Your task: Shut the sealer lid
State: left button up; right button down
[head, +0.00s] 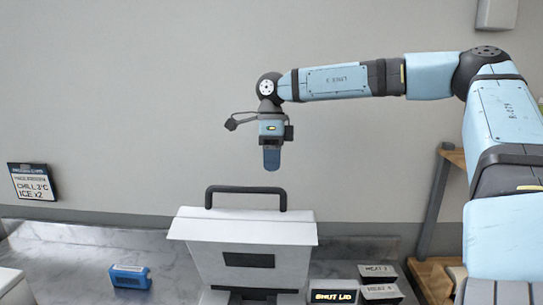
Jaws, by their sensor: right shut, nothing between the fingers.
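The sealer (215,262) is a white box with a dark front panel, standing on the counter at the bottom middle of the head view. Its white lid (240,229) has a black bar handle (245,188) rising at the top. I cannot tell from this angle how far the lid stands open. My right gripper (272,166) points down just above the right part of the handle in the picture, with its blue fingers shut and empty. It appears apart from the handle, though the depth is unclear. My left gripper is out of view.
A sign reading "SHUT LID" (334,296) stands right of the sealer, beside small labelled pale blocks (380,292). A blue object (130,276) lies on the marble counter (80,270) at left. A wall sign (32,182) hangs far left. A wooden shelf (430,275) stands at right.

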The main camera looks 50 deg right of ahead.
jog(key=s+a+f+p, duration=0.1)
jog(key=f, duration=0.1)
jog(key=s+a+f+p, duration=0.1)
jog(key=f, duration=0.2)
jog(key=s+a+f+p, duration=0.1)
jog(key=a+f, duration=0.1)
jog(key=shift+s+f, duration=0.1)
jog(key=shift+f, duration=0.2)
jog(key=shift+f, duration=0.1)
